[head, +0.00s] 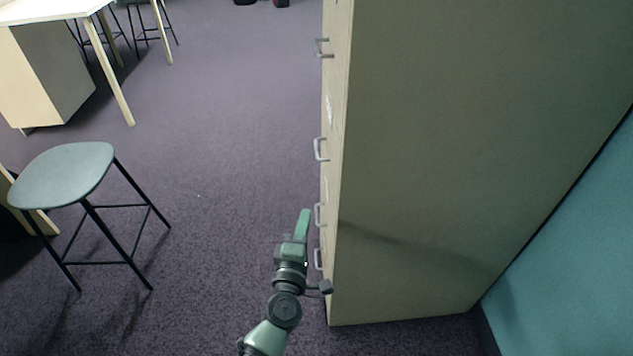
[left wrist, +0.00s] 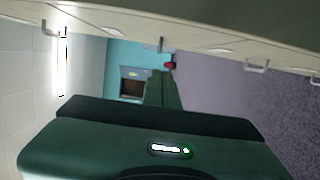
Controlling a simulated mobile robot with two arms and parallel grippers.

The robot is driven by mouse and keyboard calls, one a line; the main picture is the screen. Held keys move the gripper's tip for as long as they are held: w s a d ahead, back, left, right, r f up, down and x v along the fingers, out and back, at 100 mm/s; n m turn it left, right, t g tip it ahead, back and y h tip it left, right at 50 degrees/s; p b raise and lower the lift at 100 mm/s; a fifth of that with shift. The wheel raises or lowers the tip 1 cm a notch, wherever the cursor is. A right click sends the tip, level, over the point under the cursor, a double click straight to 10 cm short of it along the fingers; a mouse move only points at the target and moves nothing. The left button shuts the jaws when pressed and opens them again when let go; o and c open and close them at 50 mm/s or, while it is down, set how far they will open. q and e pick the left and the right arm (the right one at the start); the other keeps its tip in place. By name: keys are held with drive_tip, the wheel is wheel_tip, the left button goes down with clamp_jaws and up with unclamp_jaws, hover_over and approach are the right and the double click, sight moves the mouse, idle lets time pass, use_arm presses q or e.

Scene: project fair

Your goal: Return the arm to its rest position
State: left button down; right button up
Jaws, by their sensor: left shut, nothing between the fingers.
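My left arm (head: 284,308) reaches up from the bottom of the head view. My left gripper (head: 304,224) is green, shut and empty, just left of the front of a tall beige cabinet (head: 425,170). Its fingers look close to the drawer handles, but I cannot tell whether they touch. In the left wrist view the closed fingers (left wrist: 162,92) point away from the camera, with nothing held. The cabinet front (left wrist: 215,35) runs along the top of that view. My right gripper is not in view.
Several metal handles (head: 320,150) stick out from the cabinet front. A grey-green stool (head: 65,175) stands on the left, with a white table (head: 50,10) behind it. A teal wall (head: 570,240) is on the right. The carpet (head: 220,130) between stool and cabinet is clear.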

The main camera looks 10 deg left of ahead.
use_arm(q)
drive_tip(key=s+f+m+g+h, duration=0.1)
drive_tip(key=s+f+m+g, duration=0.4)
drive_tip(key=f, duration=0.6)
drive_tip(key=s+f+m+g+h+p, duration=0.1)
drive_tip(key=s+f+m, duration=0.3)
drive_tip(key=s+f, duration=0.45)
drive_tip(key=s+f+m+g+h, duration=0.1)
drive_tip(key=s+f+m+g, duration=0.3)
drive_tip(key=f, duration=0.8)
drive_tip(key=s+a+f+m+g, duration=0.2)
drive_tip(key=s+f, duration=0.3)
drive_tip(key=s, duration=0.5)
drive_tip(key=s+a+f+m+g+y, duration=0.1)
drive_tip(key=s+a+f+m+g, duration=0.1)
drive_tip(key=s, duration=0.8)
drive_tip(key=s+a+f+m+g+y, duration=0.1)
drive_tip(key=s+a+f+m+g, duration=0.2)
drive_tip(key=s, duration=0.7)
wheel_tip(320, 180, down, 5)
drive_tip(key=a, duration=0.2)
drive_tip(key=shift+s+a+r+m+p, duration=0.2)
drive_tip(key=shift+s+a+m+p, duration=0.1)
drive_tip(key=shift+s+a+m, duration=0.1)
